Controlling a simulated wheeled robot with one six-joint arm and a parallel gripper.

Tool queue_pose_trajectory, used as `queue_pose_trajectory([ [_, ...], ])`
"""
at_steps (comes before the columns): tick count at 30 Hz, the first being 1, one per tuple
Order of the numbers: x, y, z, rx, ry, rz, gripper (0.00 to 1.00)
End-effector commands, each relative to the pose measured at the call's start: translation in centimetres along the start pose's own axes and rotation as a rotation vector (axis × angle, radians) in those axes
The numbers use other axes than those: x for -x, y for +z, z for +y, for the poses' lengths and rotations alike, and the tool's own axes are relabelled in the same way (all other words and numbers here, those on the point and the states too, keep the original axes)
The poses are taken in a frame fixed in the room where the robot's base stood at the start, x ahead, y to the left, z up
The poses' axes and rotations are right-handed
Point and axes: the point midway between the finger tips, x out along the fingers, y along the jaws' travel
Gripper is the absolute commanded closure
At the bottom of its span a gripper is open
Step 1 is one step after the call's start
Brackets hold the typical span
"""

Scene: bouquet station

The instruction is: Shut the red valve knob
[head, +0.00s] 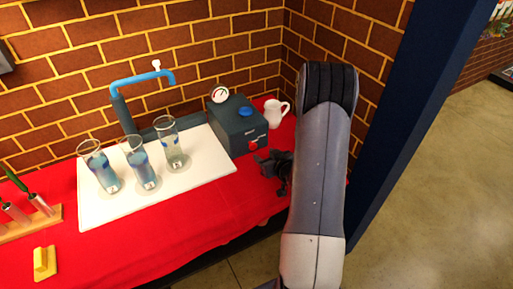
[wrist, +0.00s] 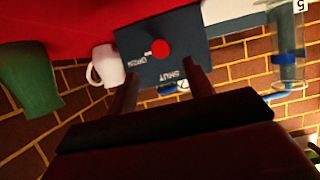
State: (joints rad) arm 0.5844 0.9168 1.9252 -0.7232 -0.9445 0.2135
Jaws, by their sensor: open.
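The red valve knob (head: 253,145) is on the front face of a dark box (head: 232,127) on the red table. In the wrist view the red knob (wrist: 160,48) sits on the dark panel (wrist: 135,42), which carries the words "OPEN" and "SHUT". My gripper (head: 275,168) is in front of the box, to the lower right of the knob in the head view. In the wrist view its two fingers (wrist: 160,85) are apart with nothing between them, and the knob shows beyond their tips, not touching.
A white mug (head: 274,112) stands right of the box. Several glasses stand on the white board (head: 205,170) to its left, under a blue tap (head: 140,79). A round gauge (head: 220,95) and a blue knob (head: 245,112) top the box. A brick wall is behind.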

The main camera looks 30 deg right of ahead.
Motion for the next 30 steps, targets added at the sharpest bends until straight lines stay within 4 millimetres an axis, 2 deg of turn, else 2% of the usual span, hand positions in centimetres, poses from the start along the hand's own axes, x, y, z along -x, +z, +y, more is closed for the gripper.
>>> queue_pose_trajectory([
  [6, -4.3, -0.1, -0.1, 0.0, -0.002, -0.002, 0.51],
  [13, -7.3, 0.0, -0.1, 0.001, -0.001, -0.003, 0.51],
  [18, -8.2, 0.0, 0.0, 0.001, 0.0, -0.002, 0.51],
  [26, -8.2, 0.0, 0.0, 0.001, 0.0, -0.002, 0.51],
  [30, -8.2, 0.0, 0.0, 0.001, 0.0, -0.002, 0.61],
])
